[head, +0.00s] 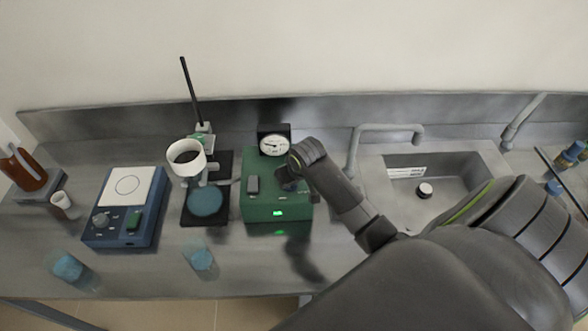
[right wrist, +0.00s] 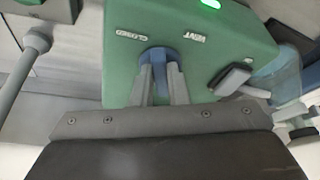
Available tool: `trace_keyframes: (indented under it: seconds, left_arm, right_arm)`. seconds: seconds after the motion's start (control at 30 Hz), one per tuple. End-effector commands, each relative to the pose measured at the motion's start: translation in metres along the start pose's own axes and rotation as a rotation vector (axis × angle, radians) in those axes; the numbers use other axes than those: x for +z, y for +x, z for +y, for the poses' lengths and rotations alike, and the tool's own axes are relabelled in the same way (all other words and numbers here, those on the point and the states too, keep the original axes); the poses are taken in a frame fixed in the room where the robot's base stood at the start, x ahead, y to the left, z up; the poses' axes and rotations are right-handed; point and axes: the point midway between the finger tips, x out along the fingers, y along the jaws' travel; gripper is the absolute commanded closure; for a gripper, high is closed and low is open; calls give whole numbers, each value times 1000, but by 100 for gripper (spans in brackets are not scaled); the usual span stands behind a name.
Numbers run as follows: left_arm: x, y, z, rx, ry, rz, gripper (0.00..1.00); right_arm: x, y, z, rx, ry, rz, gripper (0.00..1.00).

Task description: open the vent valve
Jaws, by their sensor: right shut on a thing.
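The green box (head: 262,215) stands on the steel bench, with a lit green light and a round gauge (head: 274,145) at its back. In the right wrist view, the blue vent valve knob (right wrist: 158,54) sits on the box's top between the labels CLOSED (right wrist: 131,35) and VENT (right wrist: 191,39). My right gripper (right wrist: 161,72) is shut on the knob, with one finger on each side. In the head view, my right gripper (head: 288,180) covers the knob at the box's right side. Which way the knob points cannot be told. My left gripper is out of view.
A stand with a white cup (head: 186,157) and a blue hotplate (head: 124,207) are further left. A faucet (head: 385,130) and sink (head: 450,180) are to the right.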

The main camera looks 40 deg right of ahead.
Motion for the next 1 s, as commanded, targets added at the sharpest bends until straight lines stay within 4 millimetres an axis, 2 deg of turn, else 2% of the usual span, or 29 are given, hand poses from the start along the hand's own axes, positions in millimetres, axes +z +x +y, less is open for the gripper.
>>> trace_keyframes:
  seconds: [0.2, 0.5, 1.0]
  left_arm:
    - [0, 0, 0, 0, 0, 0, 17]
    - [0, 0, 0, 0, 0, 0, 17]
    - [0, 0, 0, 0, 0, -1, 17]
  right_arm:
    - [-2, -1, -5, 68, 169, 3, 100]
    - [-3, 0, -8, 135, 330, 3, 100]
    - [-3, 0, -8, 166, 401, 3, 100]
